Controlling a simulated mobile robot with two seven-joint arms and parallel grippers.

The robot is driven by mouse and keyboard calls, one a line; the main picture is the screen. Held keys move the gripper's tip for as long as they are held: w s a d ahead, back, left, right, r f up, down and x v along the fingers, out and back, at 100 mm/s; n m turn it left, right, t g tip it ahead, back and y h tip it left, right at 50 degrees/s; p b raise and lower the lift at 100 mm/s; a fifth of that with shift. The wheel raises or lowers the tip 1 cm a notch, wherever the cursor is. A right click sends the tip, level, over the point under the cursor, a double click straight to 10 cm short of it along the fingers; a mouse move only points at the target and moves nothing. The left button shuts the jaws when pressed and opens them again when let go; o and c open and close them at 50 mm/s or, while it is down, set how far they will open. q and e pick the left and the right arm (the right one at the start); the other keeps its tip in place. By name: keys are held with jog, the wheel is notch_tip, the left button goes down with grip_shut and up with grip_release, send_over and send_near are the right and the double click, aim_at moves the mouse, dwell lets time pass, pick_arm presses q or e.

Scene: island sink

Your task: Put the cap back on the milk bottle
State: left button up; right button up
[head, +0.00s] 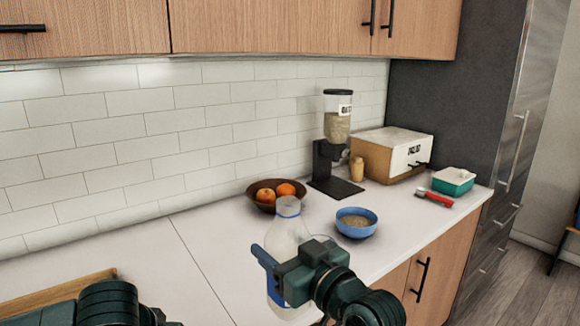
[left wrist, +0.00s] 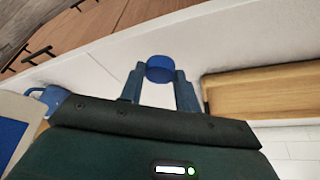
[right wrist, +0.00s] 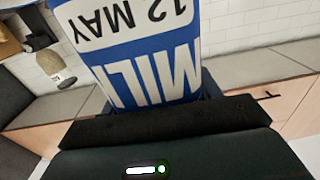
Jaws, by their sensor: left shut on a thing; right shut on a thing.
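The milk bottle (head: 288,232) is translucent white with a blue and white label, and stands upright in the head view, its top without a cap. My right gripper (head: 278,270) is shut on the bottle's body. In the right wrist view the bottle's label (right wrist: 135,50) fills the space between the fingers. The blue cap (left wrist: 159,68) is held between the fingertips of my left gripper (left wrist: 160,76), shown in the left wrist view. In the head view only part of my left arm shows at the bottom left, and its fingertips and the cap are out of view.
Behind the bottle are a fruit bowl (head: 263,203), a blue bowl of food (head: 356,230) and a cereal dispenser (head: 337,125). A bread box (head: 380,155) and teal container (head: 453,182) stand farther right. A wooden board (head: 60,297) lies at lower left. The counter (head: 150,250) left of the bottle is clear.

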jog(key=w+d+f+m+t+h, duration=0.15)
jog(key=d+f, duration=0.35)
jog(key=d, duration=0.5)
jog(key=w+d+f+m+t+h, duration=0.15)
jog(key=d+f, duration=0.35)
jog(key=d, duration=0.5)
pick_arm(q)
jog(key=shift+s+d, duration=0.35)
jog(key=shift+s, duration=0.3)
pick_arm(e)
jog(key=s+f+m+h, duration=0.3)
jog(key=s+h, duration=0.5)
jog(key=s, duration=0.7)
jog(key=shift+s+d+f+m+t, duration=0.15)
jog(key=shift+s+d+m+t, duration=0.25)
jog(key=shift+m, duration=0.4)
jog(key=w+a+n+g+y, duration=0.2)
jog(key=a+n+g+y, duration=0.2)
jog(key=a+n+y, duration=0.4)
jog(key=a+r+y, duration=0.1)
jog(key=a+y, duration=0.2)
jog(key=a, duration=0.3)
jog(key=shift+w+a+y, duration=0.2)
jog(key=shift+w+y, duration=0.05)
jog(key=shift+y, duration=0.05)
